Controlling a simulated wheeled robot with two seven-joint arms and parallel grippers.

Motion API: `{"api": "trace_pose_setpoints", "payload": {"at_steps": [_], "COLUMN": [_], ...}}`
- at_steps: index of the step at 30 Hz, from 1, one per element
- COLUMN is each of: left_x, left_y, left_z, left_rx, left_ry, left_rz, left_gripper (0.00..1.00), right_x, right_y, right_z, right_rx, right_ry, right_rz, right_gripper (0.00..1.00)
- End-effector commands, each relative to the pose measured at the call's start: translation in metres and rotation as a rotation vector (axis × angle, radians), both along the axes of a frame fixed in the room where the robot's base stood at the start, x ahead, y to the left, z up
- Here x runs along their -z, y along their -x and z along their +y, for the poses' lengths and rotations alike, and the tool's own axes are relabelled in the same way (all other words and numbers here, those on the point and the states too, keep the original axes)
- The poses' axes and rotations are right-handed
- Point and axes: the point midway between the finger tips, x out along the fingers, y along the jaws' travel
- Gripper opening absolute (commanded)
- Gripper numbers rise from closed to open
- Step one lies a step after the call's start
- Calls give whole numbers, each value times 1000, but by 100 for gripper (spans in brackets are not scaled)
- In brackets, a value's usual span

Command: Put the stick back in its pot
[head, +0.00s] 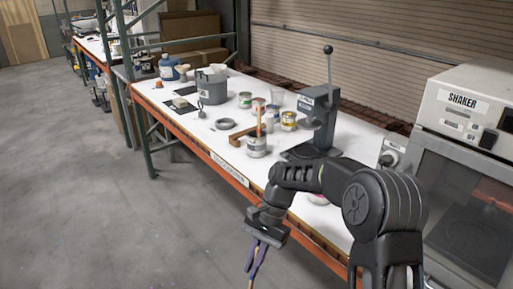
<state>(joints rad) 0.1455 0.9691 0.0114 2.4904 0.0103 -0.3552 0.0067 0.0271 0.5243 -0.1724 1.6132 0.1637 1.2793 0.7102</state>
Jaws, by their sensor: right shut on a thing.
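A light can (257,148), apparently the pot, stands near the table's front edge. My right gripper (256,252) points down in front of the table, low and nearer to me than the can. It is shut on a narrow purple and tan thing (249,276) that hangs down and runs out at the bottom edge. I cannot tell exactly what this thing is. My left gripper is not in view.
The white table (183,123) holds several paint cans, a grey bucket (211,88), a dark ring (225,124) and a dark lever press (318,118). A shaker machine (463,108) stands at right. The floor at left is free.

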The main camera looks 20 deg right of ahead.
Motion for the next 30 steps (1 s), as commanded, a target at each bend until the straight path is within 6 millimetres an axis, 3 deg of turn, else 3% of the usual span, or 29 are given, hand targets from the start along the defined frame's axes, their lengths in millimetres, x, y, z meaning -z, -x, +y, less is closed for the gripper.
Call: {"api": "trace_pose_setpoints", "payload": {"at_steps": [8, 18, 21, 30], "left_x": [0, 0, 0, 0], "left_y": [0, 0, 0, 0], "left_z": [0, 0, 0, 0], "left_rx": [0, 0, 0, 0], "left_ry": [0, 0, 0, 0], "left_rz": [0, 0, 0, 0], "left_gripper": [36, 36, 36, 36], "right_x": [11, 94, 108, 112], "right_y": [-2, -9, -10, -11], "right_z": [1, 2, 1, 0], "right_rx": [-75, -728, -857, -902], "right_ry": [7, 16, 6, -1], "right_rz": [-3, -8, -1, 0], "right_gripper": [0, 0, 0, 0]}}
